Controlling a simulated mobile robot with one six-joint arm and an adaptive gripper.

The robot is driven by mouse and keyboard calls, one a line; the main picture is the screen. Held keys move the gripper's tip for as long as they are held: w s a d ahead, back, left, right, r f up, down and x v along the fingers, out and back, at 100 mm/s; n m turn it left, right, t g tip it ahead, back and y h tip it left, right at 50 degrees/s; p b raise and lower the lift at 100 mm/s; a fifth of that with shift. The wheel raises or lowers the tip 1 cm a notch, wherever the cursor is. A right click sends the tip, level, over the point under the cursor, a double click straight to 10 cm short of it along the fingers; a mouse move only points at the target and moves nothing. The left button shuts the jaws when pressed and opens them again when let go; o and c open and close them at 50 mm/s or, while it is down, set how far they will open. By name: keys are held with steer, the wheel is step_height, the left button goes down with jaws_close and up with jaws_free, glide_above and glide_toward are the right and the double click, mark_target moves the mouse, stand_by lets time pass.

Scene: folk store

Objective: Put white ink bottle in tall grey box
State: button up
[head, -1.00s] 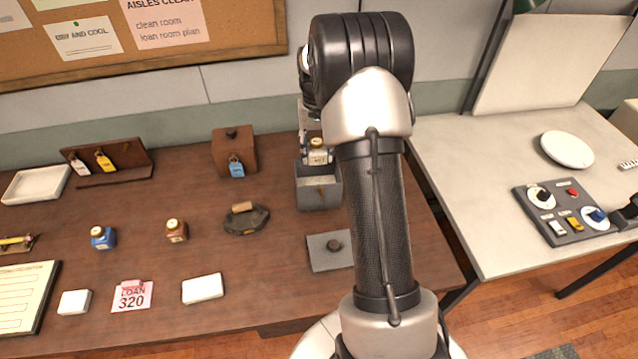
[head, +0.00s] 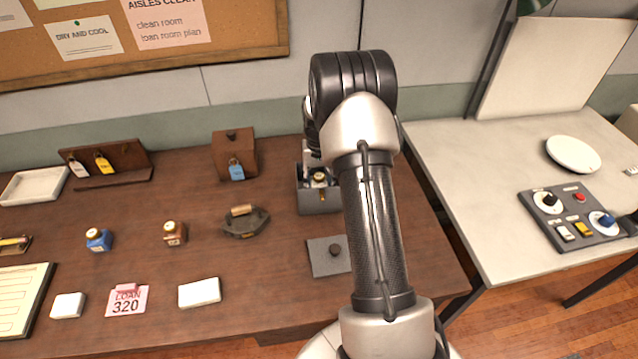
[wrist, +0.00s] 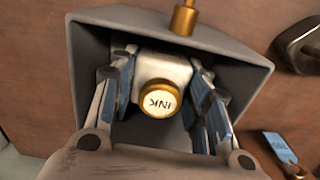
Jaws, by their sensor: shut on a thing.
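The white ink bottle (wrist: 160,62) with its gold cap marked INK is between the blue-padded fingers of my gripper (wrist: 160,97) in the wrist view. My gripper is shut on the bottle. The bottle and fingertips are inside the open tall grey box (wrist: 235,72), within its walls. In the head view the gold cap (head: 319,177) shows at the mouth of the grey box (head: 320,202). My arm hides part of the box's right side. Whether the bottle touches the box floor is hidden.
A grey lid-like plate with a knob (head: 328,257) lies in front of the box. A blue bottle (head: 98,241), a brown bottle (head: 174,234) and a dark holder with a wooden handle (head: 243,222) stand to the left. A wooden box (head: 234,155) stands behind left.

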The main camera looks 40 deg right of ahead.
steer(key=shift+f, duration=0.2)
steer(key=o, duration=1.1)
steer(key=shift+r, duration=0.15)
